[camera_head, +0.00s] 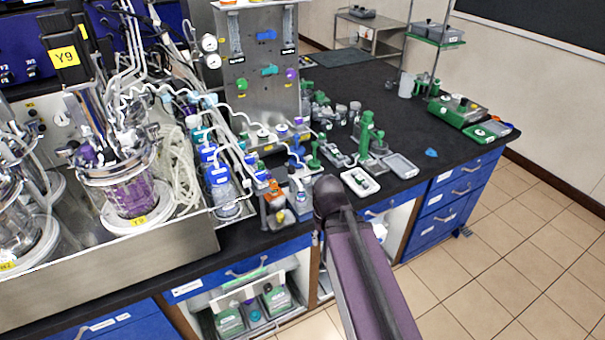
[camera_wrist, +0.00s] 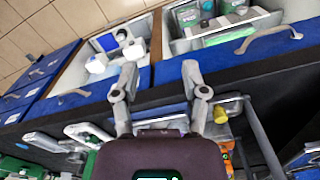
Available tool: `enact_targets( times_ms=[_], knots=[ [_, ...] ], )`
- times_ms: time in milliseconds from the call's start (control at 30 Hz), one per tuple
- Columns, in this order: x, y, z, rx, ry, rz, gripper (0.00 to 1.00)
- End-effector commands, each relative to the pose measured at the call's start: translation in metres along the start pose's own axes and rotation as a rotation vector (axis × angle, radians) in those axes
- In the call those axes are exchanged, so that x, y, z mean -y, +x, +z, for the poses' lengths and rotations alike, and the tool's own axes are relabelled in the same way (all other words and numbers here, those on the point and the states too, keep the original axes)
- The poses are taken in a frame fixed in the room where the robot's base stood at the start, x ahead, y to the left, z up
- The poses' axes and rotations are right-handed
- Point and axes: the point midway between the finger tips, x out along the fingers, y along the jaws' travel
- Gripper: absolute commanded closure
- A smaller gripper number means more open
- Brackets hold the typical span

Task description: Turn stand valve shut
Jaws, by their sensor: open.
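An upright metal stand panel (camera_head: 258,100) on the black bench carries small coloured handles: a blue one (camera_head: 266,35), a green one (camera_head: 270,71) and a purple one (camera_head: 291,74). I cannot tell which is the stand valve. A small grey unit with an orange top (camera_head: 274,196) stands near the bench's front edge. In the wrist view, a yellow knob (camera_wrist: 221,113) is just right of my right finger. My gripper (camera_wrist: 160,70) is open, with nothing visible between its fingertips, over the bench edge. My arm hides the gripper in the head view.
Bioreactor vessels (camera_head: 130,185) stand in a metal tray (camera_head: 110,268) at left, with tubing beside it. Blue-capped bottles (camera_head: 216,175) stand between tray and panel. A white tray (camera_head: 360,182) and green stand (camera_head: 368,135) are right. The bench's right rear is fairly clear.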

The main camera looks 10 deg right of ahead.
Motion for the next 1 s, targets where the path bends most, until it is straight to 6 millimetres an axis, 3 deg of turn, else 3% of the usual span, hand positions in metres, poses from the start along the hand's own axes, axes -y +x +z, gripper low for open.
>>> enact_targets(
  times_ms=[233, 267, 333, 567, 767, 1000],
  knots=[
    [0.0, 0.0, 0.0, 0.0, 0.0, 0.0, 0.43],
    [0.0, 0.0, 0.0, 0.0, 0.0, 0.0, 0.4],
    [0.0, 0.0, -0.001, 0.0, -0.002, 0.0, 0.21],
    [-0.004, -0.012, -0.024, 0.0, -0.068, 0.0, 0.21],
    [-0.004, -0.038, -0.082, 0.0, -0.26, 0.0, 0.21],
    [-0.003, -0.079, -0.178, -0.001, -0.609, 0.0, 0.21]
  ],
)
